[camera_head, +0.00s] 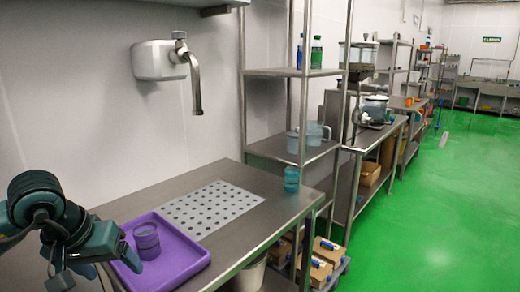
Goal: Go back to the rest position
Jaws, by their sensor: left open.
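My left gripper (98,272) is at the lower left, over the left edge of the purple tray (185,262). It is open, and nothing shows between its fingers. A clear bluish cup (147,243) stands upright in the tray, just right of the gripper and apart from it as far as I can see. Part of the tray is hidden behind the gripper. My right gripper is not in view.
The tray lies on a steel table (262,212) beside a perforated plate (212,208). A teal cup (291,180) stands near the table's far right corner. A wall tap (195,85) hangs above. Steel shelves (290,72) stand behind; green floor (430,220) is open at right.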

